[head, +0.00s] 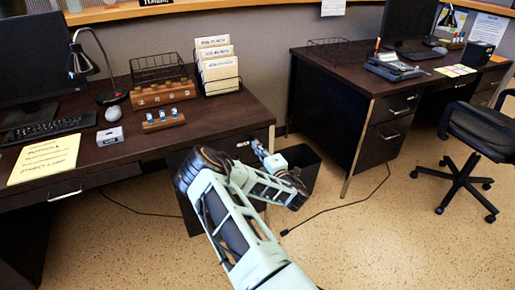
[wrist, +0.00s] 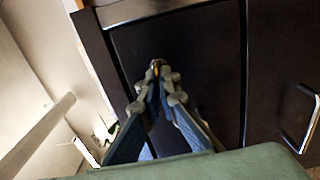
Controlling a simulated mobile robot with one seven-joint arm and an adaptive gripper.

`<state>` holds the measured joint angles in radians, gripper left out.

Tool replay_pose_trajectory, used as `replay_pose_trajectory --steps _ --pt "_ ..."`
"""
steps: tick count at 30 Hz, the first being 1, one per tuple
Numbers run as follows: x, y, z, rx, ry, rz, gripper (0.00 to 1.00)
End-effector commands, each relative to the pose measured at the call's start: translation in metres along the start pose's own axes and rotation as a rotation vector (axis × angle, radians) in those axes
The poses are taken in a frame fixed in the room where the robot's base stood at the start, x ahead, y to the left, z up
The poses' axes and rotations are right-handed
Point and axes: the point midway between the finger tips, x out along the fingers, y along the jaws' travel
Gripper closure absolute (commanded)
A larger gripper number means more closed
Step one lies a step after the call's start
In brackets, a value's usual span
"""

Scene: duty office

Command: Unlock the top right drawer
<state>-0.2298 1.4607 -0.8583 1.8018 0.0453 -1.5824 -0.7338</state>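In the head view my gripper (head: 258,148) is at the right end of the left desk, by the dark drawer fronts. In the wrist view its two fingers (wrist: 156,80) come together at the tips on a small brass-coloured piece that looks like a key (wrist: 156,67). The piece is against or just in front of a dark drawer front (wrist: 200,65); I cannot tell if it is in a lock. My arm hides most of the drawers in the head view. A metal handle (wrist: 301,118) is on the neighbouring front, right of the gripper.
The left desk (head: 225,120) carries a file holder (head: 217,68), a lamp (head: 85,60), a wooden rack (head: 163,93) and a smaller one with blue-topped pieces (head: 164,119). A second desk (head: 350,75) and chair (head: 480,135) are right.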

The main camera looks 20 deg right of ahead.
Motion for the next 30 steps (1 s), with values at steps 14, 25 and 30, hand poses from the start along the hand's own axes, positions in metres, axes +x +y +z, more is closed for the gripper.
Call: replay_pose_trajectory --steps 14,25,30 --pt "0.000 0.000 0.000 0.000 0.000 0.000 0.80" --pt "-0.043 -0.001 0.002 0.001 -0.005 -0.004 0.80" --pt "-0.080 -0.001 0.002 0.001 -0.004 -0.003 0.80"
